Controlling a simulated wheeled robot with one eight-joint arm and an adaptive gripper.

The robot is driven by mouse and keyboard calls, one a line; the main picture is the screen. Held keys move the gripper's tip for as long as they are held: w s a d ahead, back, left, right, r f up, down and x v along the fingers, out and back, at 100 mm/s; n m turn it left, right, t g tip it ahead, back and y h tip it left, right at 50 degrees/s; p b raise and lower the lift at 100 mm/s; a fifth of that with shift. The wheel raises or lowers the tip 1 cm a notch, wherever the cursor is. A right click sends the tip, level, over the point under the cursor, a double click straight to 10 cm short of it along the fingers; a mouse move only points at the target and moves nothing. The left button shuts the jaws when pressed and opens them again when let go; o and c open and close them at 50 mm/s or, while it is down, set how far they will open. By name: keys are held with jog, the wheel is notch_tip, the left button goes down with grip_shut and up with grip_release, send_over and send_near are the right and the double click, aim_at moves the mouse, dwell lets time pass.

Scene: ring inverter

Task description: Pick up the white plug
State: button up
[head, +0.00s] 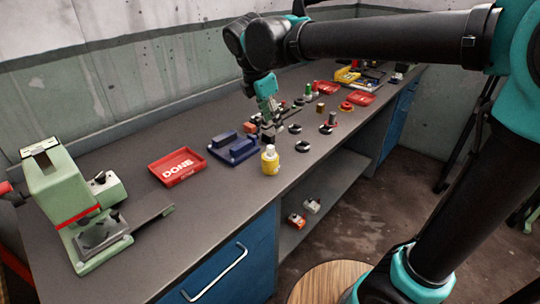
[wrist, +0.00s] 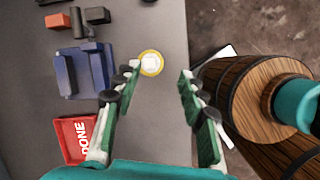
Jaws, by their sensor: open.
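The white plug (head: 270,148) shows as the white top of a yellow bottle-like holder (head: 269,163) near the front edge of the bench. In the wrist view the plug (wrist: 151,63) is seen from above, with the yellow rim (wrist: 151,74) of the holder around it. My gripper (wrist: 159,72) is open and empty, its fingers spread to either side below the plug in the picture. The plug lies between the fingertip lines, nearer the left finger, and looks untouched. In the head view my gripper (head: 268,126) hangs over the bench just behind the holder; its fingertips are hard to make out.
A blue fixture (head: 234,150) and a red DONE tray (head: 177,166) lie left of the holder. A green press (head: 75,205) stands at the far left. Several small dark-and-white parts and cylinders lie to the right. Bare bench lies in front of the tray.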

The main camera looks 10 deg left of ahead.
jog(key=s+a+r+n, duration=0.2)
jog(key=a+r+n, duration=0.1)
jog(key=a+r, duration=0.15)
send_near(270, 147)
jog(key=shift+n+t, duration=0.3)
jog(key=x, duration=0.5)
jog(key=shift+a, duration=0.35)
jog(key=shift+d+x, duration=0.15)
jog(key=shift+x, duration=1.25)
jog(key=shift+d+x, duration=0.2)
jog(key=shift+x, duration=1.25)
jog(key=shift+s, duration=0.1)
jog(key=shift+c, duration=0.4)
grip_shut()
